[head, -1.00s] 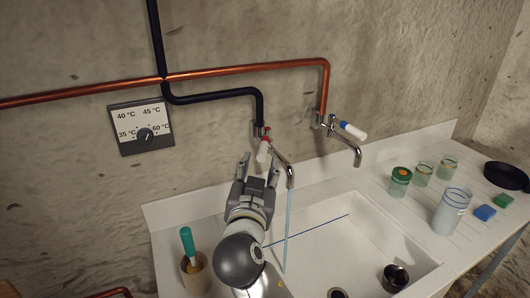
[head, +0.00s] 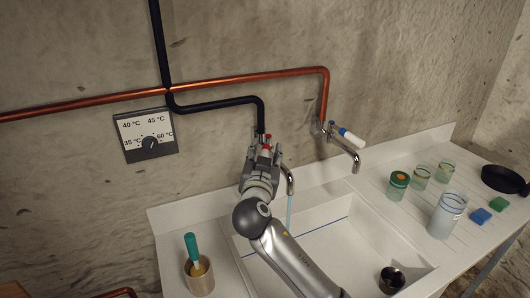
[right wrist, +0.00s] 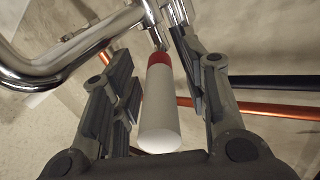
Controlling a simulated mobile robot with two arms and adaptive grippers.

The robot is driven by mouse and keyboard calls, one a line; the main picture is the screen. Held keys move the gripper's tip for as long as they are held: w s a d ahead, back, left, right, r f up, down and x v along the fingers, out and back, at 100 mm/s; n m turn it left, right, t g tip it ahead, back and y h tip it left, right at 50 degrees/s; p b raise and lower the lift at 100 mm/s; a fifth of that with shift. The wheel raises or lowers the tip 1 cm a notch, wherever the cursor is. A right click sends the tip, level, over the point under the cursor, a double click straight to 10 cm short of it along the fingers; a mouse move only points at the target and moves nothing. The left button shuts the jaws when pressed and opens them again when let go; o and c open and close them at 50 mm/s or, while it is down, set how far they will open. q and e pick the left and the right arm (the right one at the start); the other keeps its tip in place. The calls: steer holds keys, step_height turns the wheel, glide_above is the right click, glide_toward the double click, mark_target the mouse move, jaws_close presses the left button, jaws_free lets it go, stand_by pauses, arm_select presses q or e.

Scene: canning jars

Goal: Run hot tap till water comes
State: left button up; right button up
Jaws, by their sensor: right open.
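The red-marked tap (head: 285,172) is on the wall at the left of the sink, at the end of the black pipe. A stream of water (head: 289,208) falls from its spout; my arm hides the lower part. Its white handle with a red band (right wrist: 161,105) hangs between the fingers of my right gripper (head: 263,148). The right gripper also shows in the right wrist view (right wrist: 160,85), open around the handle, with gaps at both sides. The blue-marked tap (head: 343,148) is to the right, with no water seen from it. My left gripper is not in view.
A temperature dial (head: 147,132) is on the wall at left. The sink (head: 345,245) holds a dark cup (head: 392,279). A pot with a green-handled brush (head: 200,275) stands left. Jars (head: 446,216), sponges (head: 480,215) and a black pan (head: 502,179) are at right.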

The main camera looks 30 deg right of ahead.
mark_target(282, 164)
jaws_close()
steer(key=shift+f, duration=0.1)
stand_by(0.3)
steer(key=shift+s+d+n+t+y+p, duration=0.25)
steer(key=shift+d+n+t+y+p, duration=0.35)
steer(key=shift+n+y, duration=0.7)
steer(key=shift+s+d+n+t+y+p, duration=0.3)
steer(key=shift+d+n+y, duration=0.55)
steer(key=shift+y, duration=0.85)
steer(key=shift+s+d+n+t+y+p, duration=0.15)
steer(key=shift+d+n+t+y+p, duration=0.5)
steer(key=shift+n+y, duration=0.65)
steer(key=shift+m, duration=0.25)
steer(key=shift+y, duration=0.4)
